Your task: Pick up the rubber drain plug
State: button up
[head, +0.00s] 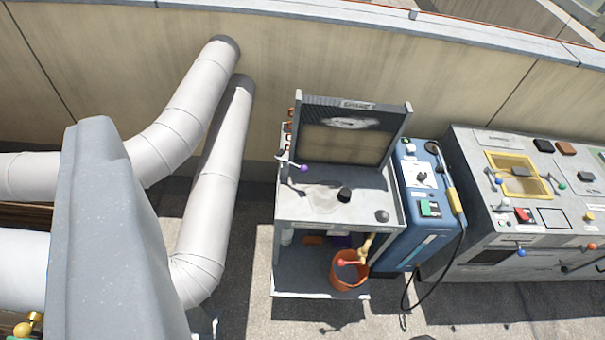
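A small black cylinder (344,194) stands on the grey top (295,209) of a small cart, in the middle of the head view. A low dark grey round piece (382,215) sits near the right front corner of the same top. Either could be the rubber drain plug; I cannot tell which at this size. Both are uncovered from above and apart from each other. My gripper is not in view, so nothing is seen touching either piece.
An upright framed panel (340,142) backs the cart top. An orange bucket (347,272) stands on its lower shelf. A blue machine (417,215) with a hanging black cable and a grey control cabinet (475,190) stand to the right. Fat white pipes (212,190) are left.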

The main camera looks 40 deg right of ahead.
aim_at(344, 195)
jog(key=z, duration=0.1)
jog(key=i, duration=1.15)
jog(key=z, duration=0.45)
